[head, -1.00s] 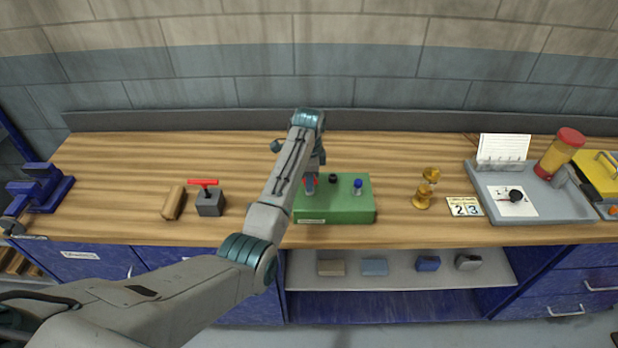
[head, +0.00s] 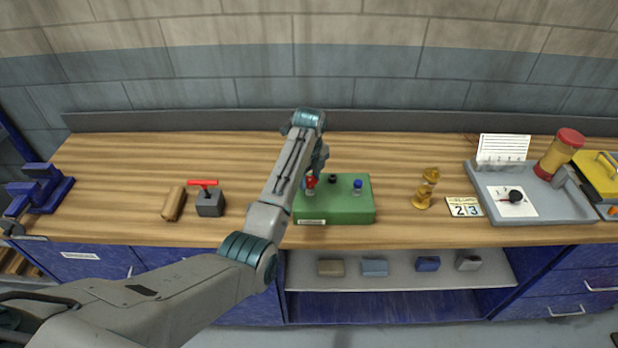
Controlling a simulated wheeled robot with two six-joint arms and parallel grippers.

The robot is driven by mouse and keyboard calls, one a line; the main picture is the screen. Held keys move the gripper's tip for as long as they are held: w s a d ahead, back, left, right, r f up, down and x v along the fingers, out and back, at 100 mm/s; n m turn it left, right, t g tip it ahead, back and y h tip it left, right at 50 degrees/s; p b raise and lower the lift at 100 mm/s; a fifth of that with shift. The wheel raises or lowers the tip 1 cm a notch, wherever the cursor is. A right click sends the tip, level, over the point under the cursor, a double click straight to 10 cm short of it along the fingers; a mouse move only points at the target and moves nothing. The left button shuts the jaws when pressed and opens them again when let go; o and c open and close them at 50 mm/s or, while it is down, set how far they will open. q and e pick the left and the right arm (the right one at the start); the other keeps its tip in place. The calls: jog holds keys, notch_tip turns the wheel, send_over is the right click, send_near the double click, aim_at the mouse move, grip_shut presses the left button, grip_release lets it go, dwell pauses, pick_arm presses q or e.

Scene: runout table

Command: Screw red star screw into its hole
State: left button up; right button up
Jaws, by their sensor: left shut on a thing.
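The green block (head: 345,208) sits on the bench near its front edge, with a white label on its front face. The red star screw (head: 310,182) stands at the left part of the block's top. My left gripper (head: 314,176) is over it, shut on its red head, with the fingers partly hidden by my own arm. A blue-headed screw (head: 357,185) stands upright on the right of the block. A dark knob or hole (head: 332,179) lies between them toward the back. The red screw's hole is not clearly visible. My right gripper is not in view.
Left of the block are a grey box with a red T-handle (head: 210,204) and a wooden piece (head: 174,204). To the right are a yellow brass-like figure (head: 426,190), a number card (head: 465,207) and a grey tray (head: 560,205). The bench behind the block is clear.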

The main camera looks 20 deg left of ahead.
pick_arm(q)
jog(key=m, duration=0.5)
jog(key=shift+w+r+m, duration=0.1)
jog(key=shift+m, duration=0.3)
jog(key=o, duration=1.1)
jog(key=shift+d, duration=0.1)
jog(key=shift+c, duration=0.2)
